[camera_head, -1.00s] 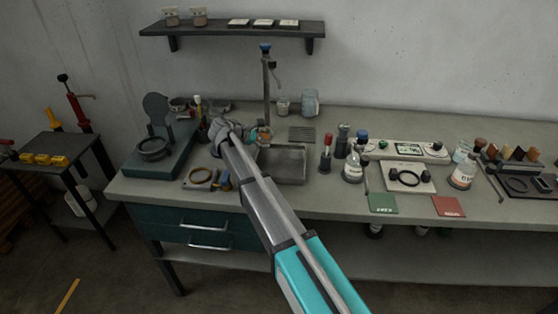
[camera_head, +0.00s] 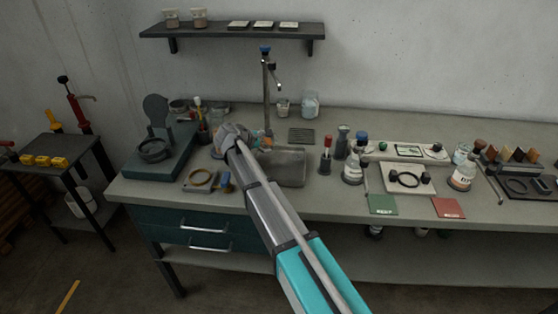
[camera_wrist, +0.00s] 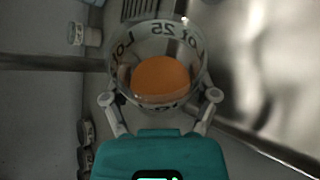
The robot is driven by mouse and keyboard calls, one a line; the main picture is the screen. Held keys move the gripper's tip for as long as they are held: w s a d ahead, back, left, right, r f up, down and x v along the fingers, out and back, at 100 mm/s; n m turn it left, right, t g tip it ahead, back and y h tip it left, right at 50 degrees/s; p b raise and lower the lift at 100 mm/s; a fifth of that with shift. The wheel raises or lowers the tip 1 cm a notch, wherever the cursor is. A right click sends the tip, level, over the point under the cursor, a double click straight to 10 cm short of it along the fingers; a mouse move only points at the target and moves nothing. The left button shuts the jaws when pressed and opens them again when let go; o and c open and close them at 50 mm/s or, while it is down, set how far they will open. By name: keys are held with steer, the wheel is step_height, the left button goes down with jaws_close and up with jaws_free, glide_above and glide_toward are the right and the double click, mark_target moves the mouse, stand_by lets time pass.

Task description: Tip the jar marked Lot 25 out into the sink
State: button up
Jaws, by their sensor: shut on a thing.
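The clear jar marked Lot 25 (camera_wrist: 190,45) shows in the wrist view with its open mouth toward the camera. An orange mass (camera_wrist: 160,80) is inside it. My gripper (camera_wrist: 160,97) is shut on the jar, one finger at each side. In the head view my arm reaches to the left edge of the sink, and only a little orange shows beyond the wrist; the jar is mostly hidden there. The metal sink (camera_head: 286,168) is just right of my gripper; its bare basin also fills the right of the wrist view (camera_wrist: 270,70). I cannot tell the jar's exact tilt.
The tap (camera_head: 266,90) rises behind the sink. A drain rack (camera_head: 302,136) and clear jars (camera_head: 310,105) stand behind. A scale-like device (camera_head: 155,148) is on the left. A red-topped dropper bottle (camera_head: 326,158) and several bottles stand to the right.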

steer(key=shift+r+m+t+y, duration=0.35)
steer(key=shift+m+t+y, duration=0.05)
steer(key=shift+m+t, duration=0.1)
stand_by(0.7)
steer(key=shift+f+m+t+y+b, duration=0.3)
steer(key=shift+f+m+y, duration=0.1)
steer(key=shift+m, duration=0.1)
stand_by(0.6)
steer(key=shift+r+m+t, duration=0.4)
steer(key=shift+m+t, duration=0.1)
stand_by(1.1)
steer(key=shift+s+d+f+m+t+y+b, duration=0.4)
steer(key=shift+s+d+m+y+b, duration=0.15)
steer(key=shift+y+b, duration=0.2)
stand_by(0.8)
steer(key=shift+d+r+m+t, duration=0.1)
steer(key=shift+r+m+t, duration=0.25)
steer(key=shift+t, duration=0.05)
stand_by(1.1)
steer(key=shift+w+a+f+g, duration=0.15)
steer(key=shift+a+f+g, duration=0.05)
steer(key=shift+f+g, duration=0.1)
steer(key=shift+w+a+r+n+g+h+p, duration=0.45)
steer(key=shift+w+r+n+p, duration=0.1)
steer(key=shift+n+p, duration=0.35)
steer(key=shift+s+f, duration=0.2)
